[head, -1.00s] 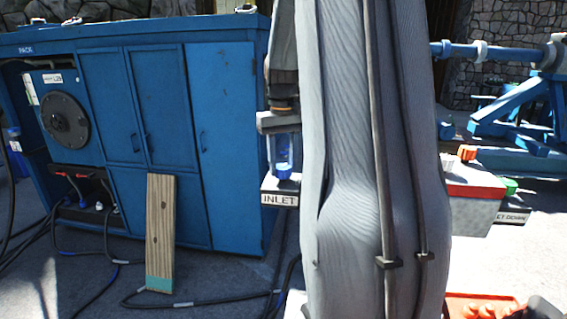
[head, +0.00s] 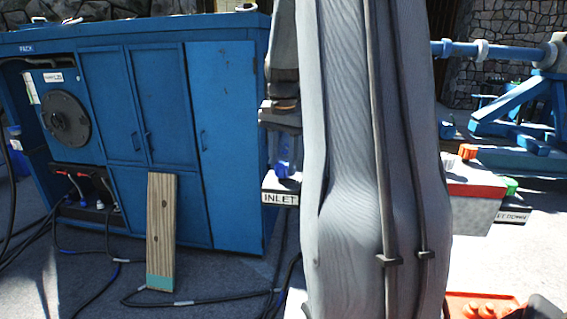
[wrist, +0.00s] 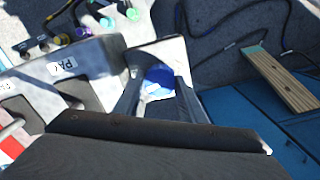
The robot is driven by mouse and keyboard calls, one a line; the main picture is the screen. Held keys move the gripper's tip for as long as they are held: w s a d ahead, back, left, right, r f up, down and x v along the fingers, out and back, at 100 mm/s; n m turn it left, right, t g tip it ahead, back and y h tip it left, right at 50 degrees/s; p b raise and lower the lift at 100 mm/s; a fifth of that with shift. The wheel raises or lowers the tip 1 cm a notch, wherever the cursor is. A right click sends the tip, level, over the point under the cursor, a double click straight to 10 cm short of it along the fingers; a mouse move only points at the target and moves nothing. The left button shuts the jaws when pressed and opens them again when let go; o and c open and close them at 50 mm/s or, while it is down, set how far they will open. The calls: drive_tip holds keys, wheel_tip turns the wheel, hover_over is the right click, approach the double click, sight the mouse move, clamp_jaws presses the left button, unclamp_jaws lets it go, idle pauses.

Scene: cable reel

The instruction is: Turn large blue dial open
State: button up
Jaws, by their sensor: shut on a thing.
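The large blue dial (head: 284,171) sits on the white block marked INLET (head: 279,198), left of my grey arm in the head view. My gripper (head: 285,150) points down from above and is shut on the dial. In the wrist view the dial (wrist: 158,76) shows as a blue round top between my two fingers (wrist: 158,92). My arm and the fingers hide part of the dial, and its exact angle cannot be told.
A blue cabinet (head: 228,150) fills the left, with a wooden plank (head: 161,230) leaning on it. Cables (head: 205,301) lie on the floor. Right of my arm stand a block with an orange knob (head: 467,151) and a green knob (head: 510,186). A red tray (head: 460,309) is lower right.

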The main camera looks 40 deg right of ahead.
sight(283, 165)
drive_tip(key=shift+r+m, duration=0.1)
drive_tip(key=shift+m, duration=1.1)
drive_tip(key=shift+w, duration=0.1)
drive_tip(key=o, duration=1.1)
drive_tip(key=shift+c, duration=0.2)
drive_tip(key=shift+r+b, duration=1.45)
drive_tip(key=shift+r, duration=2.45)
